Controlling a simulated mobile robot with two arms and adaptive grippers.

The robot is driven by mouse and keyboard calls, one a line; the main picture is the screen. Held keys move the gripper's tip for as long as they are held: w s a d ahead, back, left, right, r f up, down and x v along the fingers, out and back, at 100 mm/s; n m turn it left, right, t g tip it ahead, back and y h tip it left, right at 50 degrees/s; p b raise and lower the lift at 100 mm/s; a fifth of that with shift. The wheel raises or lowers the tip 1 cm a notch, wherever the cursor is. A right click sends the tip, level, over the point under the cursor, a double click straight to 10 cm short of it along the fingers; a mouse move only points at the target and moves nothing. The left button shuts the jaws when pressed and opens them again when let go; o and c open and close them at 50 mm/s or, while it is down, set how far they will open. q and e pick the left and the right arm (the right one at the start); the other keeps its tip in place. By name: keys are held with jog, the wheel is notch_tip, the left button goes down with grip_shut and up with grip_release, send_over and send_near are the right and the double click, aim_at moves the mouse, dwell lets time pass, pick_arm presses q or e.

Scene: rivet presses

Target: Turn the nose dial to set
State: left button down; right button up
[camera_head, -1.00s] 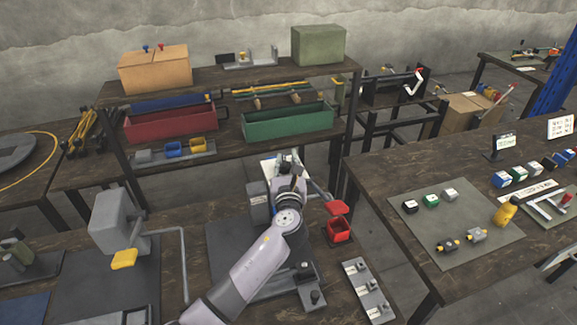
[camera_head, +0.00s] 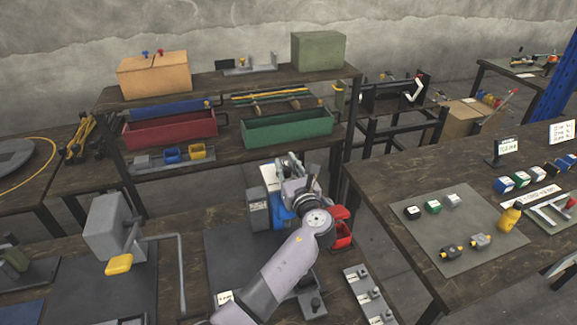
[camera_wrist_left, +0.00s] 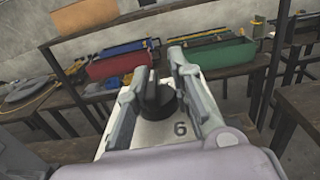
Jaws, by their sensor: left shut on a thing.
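My left gripper (camera_head: 292,166) is over the upper part of a press on the front bench. In the left wrist view its fingers (camera_wrist_left: 158,82) stand on both sides of the dark dial knob (camera_wrist_left: 156,106) and are shut on it. The knob sits on a white dial plate (camera_wrist_left: 178,137) with a black "6" near the right finger. The plate's edge also shows in the head view (camera_head: 268,177). The knob's pointer and the "set" mark cannot be made out. The press has a grey block (camera_head: 258,212), partly hidden by my arm. My right gripper is out of view.
A grey strip with knobs (camera_head: 369,294) lies at the bench's front right. Another press with a yellow handle (camera_head: 119,265) stands left. Behind is a shelf with a green trough (camera_head: 288,129).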

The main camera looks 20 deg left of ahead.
pick_arm(q)
jog(key=c, duration=1.8)
grip_release()
jog(key=shift+s+a+f, duration=0.1)
jog(key=shift+a+f, duration=0.05)
jog(key=shift+a, duration=0.3)
jog(key=shift+c, duration=0.2)
jog(key=o, duration=0.4)
jog(key=shift+s+a, duration=0.2)
jog(key=o, duration=0.3)
jog(key=shift+o, duration=0.2)
jog(key=shift+d, duration=0.15)
jog(key=shift+d, duration=0.25)
jog(key=v, duration=1.1)
jog(key=shift+s, duration=0.35)
jog(key=shift+d, duration=0.1)
